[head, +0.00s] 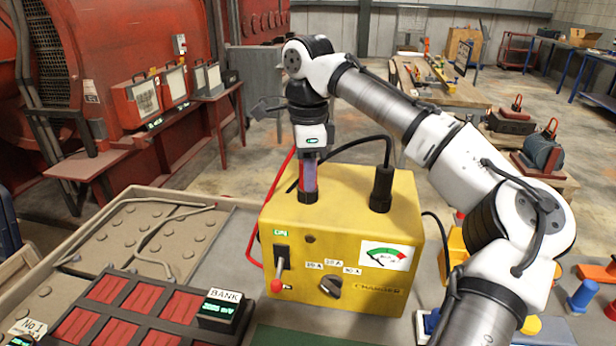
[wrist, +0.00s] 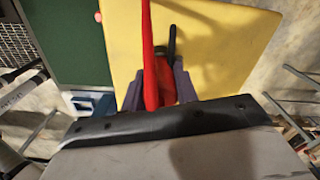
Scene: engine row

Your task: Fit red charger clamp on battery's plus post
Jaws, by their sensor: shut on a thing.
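My gripper (head: 308,172) points down over the left part of the top of the yellow charger (head: 285,228). It is shut on the red clamp (wrist: 162,84), which sits between the dark fingers in the wrist view. In the head view the fingers hide most of the clamp. Its lower end is at a dark round socket (head: 307,196) on the charger; I cannot tell whether it is still inside. A red cable (head: 252,250) loops down the charger's left side. The battery bank (head: 150,310) with red panels lies at the lower left. I cannot make out its plus post.
A black plug (head: 381,188) with a black cable stands on the charger's right top. The charger's front has a red-tipped lever (head: 277,285), a knob (head: 331,286) and a meter (head: 385,256). A small BANK display (head: 224,309) stands on the battery bank. Coloured parts lie at the right.

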